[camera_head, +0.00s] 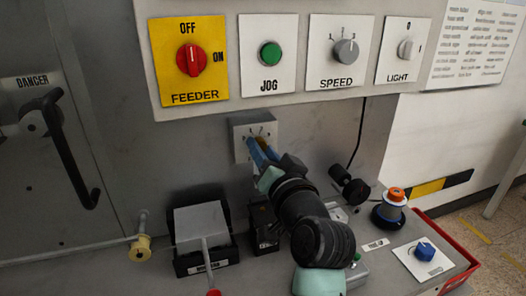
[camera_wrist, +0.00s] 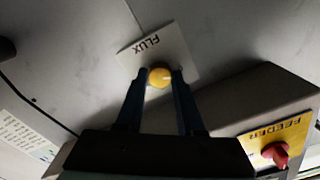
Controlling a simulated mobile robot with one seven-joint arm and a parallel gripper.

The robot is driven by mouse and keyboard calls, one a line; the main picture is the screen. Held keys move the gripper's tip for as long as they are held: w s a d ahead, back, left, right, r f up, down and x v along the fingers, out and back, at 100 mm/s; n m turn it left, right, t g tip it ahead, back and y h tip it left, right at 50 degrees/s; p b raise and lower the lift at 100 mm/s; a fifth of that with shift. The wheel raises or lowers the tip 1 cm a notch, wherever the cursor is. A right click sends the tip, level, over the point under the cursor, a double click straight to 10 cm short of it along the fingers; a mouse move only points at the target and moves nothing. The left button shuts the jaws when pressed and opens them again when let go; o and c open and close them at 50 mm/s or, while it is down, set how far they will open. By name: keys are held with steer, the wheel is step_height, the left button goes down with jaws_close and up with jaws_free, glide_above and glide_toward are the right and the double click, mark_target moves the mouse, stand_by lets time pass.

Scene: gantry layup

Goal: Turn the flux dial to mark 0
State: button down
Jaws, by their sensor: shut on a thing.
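The flux dial (camera_wrist: 160,77) is a round yellow knob on a small pale plate (camera_wrist: 165,50) marked FLUX, which appears upside down in the wrist view. My gripper (camera_wrist: 160,80) has its two blue fingers on either side of the knob, shut on it. In the head view the plate (camera_head: 241,128) is on the grey wall below the FEEDER and JOG panels, with a few dark marks near its top. There my gripper (camera_head: 260,152) reaches up to it and covers most of the knob. The mark the dial points at cannot be read.
Above are a red FEEDER switch (camera_head: 190,60), green JOG button (camera_head: 270,54), grey SPEED knob (camera_head: 346,52) and LIGHT switch (camera_head: 407,48). On the bench are a black-framed box (camera_head: 203,240), an orange-topped device (camera_head: 390,207) and a blue knob (camera_head: 425,250).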

steer(key=c, duration=0.5)
jaws_free()
steer(key=shift+s, duration=0.1)
steer(key=v, duration=1.2)
steer(key=shift+s+d+b, duration=0.2)
steer(key=shift+s+b, duration=0.15)
steer(key=shift+b, duration=0.05)
steer(key=s+a+r+n+t+h, duration=0.1)
steer(key=s+a+r+t+h, duration=0.2)
steer(key=r, duration=0.7)
steer(key=s+r+n+t, duration=0.1)
steer(key=s+r+t, duration=0.35)
steer(key=r, duration=0.45)
steer(key=s+a+r+n+t+h, duration=0.1)
steer(key=s+a+r+t+h, duration=0.2)
steer(key=r, duration=0.7)
steer(key=r+p, duration=0.4)
steer(key=d+r+p, duration=0.1)
steer(key=r+p, duration=0.3)
steer(key=p, duration=0.1)
steer(key=s+r+p, duration=0.1)
steer(key=r+p, duration=0.3)
steer(key=r, duration=0.1)
steer(key=shift+d+r+p, duration=0.1)
steer(key=shift+d+p, duration=0.25)
